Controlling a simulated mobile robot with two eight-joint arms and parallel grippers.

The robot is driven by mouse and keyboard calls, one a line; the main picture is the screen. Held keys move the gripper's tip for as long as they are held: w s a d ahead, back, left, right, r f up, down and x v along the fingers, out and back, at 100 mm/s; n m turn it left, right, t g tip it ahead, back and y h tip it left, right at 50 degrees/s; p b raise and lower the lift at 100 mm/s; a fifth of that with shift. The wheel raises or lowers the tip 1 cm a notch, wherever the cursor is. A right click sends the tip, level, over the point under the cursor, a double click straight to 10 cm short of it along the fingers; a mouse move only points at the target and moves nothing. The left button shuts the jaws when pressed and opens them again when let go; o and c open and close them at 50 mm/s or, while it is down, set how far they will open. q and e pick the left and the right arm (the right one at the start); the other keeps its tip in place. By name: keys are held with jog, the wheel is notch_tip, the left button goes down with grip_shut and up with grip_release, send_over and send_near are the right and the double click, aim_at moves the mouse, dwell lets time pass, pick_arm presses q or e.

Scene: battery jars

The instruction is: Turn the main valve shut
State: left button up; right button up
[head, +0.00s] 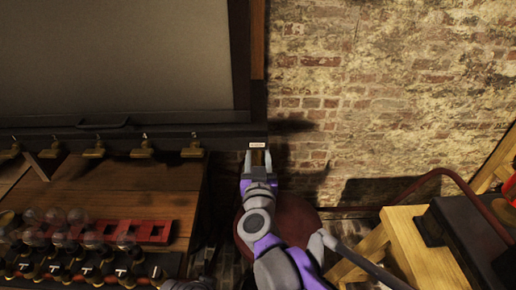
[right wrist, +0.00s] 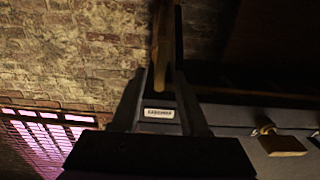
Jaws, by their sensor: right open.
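My right gripper (head: 258,157) is open at the right end of a dark rail (head: 225,136), just below a small white label (head: 257,145). In the right wrist view its two fingers (right wrist: 160,85) stand apart on either side of a long upright brownish part (right wrist: 162,45); I cannot tell whether this is the main valve's lever or whether a finger touches it. The label shows there too (right wrist: 158,114), its text too small to read.
A wooden bench (head: 120,195) with glass jars (head: 76,217) and a red rack (head: 153,231) fills the left. A round dark red top (head: 295,218) lies under my right arm. A wooden stand (head: 420,255) is at right. A brick wall (head: 390,90) closes the back.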

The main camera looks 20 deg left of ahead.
jog(key=shift+x, duration=1.5)
grip_shut()
